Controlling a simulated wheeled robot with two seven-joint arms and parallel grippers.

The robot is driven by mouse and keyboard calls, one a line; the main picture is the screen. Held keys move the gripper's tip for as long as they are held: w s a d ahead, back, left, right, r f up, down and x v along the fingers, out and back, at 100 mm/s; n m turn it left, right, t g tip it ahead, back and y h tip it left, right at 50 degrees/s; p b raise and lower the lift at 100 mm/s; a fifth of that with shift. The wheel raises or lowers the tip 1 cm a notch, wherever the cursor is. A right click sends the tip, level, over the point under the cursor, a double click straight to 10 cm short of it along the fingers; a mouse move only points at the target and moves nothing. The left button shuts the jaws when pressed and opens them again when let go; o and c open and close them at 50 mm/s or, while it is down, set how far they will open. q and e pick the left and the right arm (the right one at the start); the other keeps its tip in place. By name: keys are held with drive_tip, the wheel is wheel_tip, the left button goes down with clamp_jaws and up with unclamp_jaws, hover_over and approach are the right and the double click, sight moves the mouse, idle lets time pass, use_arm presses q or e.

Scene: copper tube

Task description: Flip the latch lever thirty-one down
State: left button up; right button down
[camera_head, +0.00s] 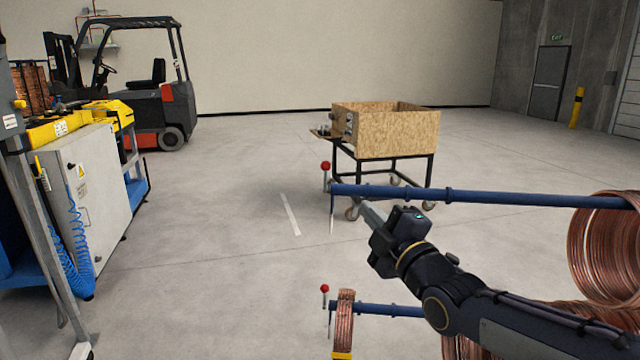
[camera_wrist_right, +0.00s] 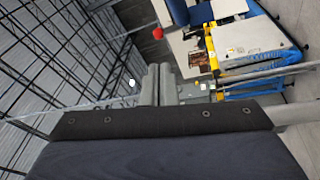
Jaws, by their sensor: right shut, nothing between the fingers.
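A latch lever with a red ball knob (camera_head: 325,166) stands at the free end of the upper blue bar (camera_head: 480,196), knob up, with a thin plate hanging below. A second red-knobbed lever (camera_head: 324,289) stands upright at the end of the lower blue bar (camera_head: 385,309). I cannot read any number on them. My right gripper (camera_head: 364,205) is shut and empty, just right of the upper lever and close to the upper bar; contact cannot be told. In the right wrist view its fingers (camera_wrist_right: 160,82) are together, with a red knob (camera_wrist_right: 158,33) beyond them. My left gripper is out of view.
Copper coils (camera_head: 606,250) hang on the upper bar at right, and a small coil (camera_head: 343,322) sits on the lower bar. A wooden crate on a cart (camera_head: 390,130) stands behind. A grey cabinet (camera_head: 85,195) and a forklift (camera_head: 150,100) are left. Open floor lies between.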

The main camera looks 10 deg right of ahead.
sight(328, 169)
drive_tip(key=shift+s+r, duration=0.1)
